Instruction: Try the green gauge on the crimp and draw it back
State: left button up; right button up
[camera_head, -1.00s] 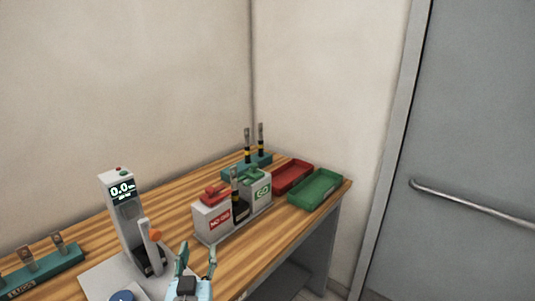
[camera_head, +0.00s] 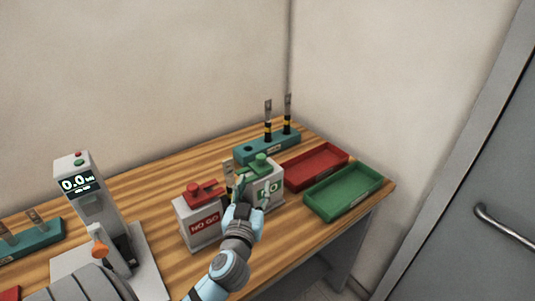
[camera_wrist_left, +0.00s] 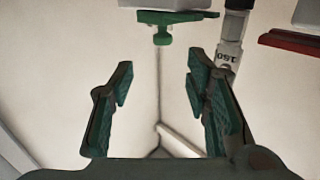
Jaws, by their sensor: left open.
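The green gauge (camera_head: 258,163) sits on top of the grey block marked GO (camera_head: 274,181). In the left wrist view its green plate and knob (camera_wrist_left: 162,36) show ahead of the fingers, roughly between them and apart from them. My left gripper (camera_head: 252,191) is open and empty in front of the GO block. Its two green-padded fingers stand wide apart in the wrist view (camera_wrist_left: 158,95). The crimped lug on a black cable, marked 150 (camera_wrist_left: 231,52), stands upright between the two blocks. In the head view it is mostly hidden behind my gripper (camera_head: 228,178).
A red gauge (camera_head: 203,192) sits on the NO GO block (camera_head: 205,225) close to the left. Behind, a teal rack (camera_head: 268,149) holds two upright cables. Red (camera_head: 317,166) and green (camera_head: 343,192) trays lie right. A display press (camera_head: 85,195) stands left.

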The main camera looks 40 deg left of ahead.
aim_at(260, 159)
pick_arm(q)
jog(key=p+x, duration=0.1)
jog(key=x, duration=1.1)
jog(key=shift+a+r, duration=0.15)
jog(key=shift+a, duration=0.05)
jog(key=shift+s+r, duration=0.15)
jog(key=shift+s, duration=0.15)
jog(key=shift+w, duration=0.1)
grip_shut()
pick_arm(e)
jog(key=shift+s+r, duration=0.3)
jog(key=shift+r, duration=0.45)
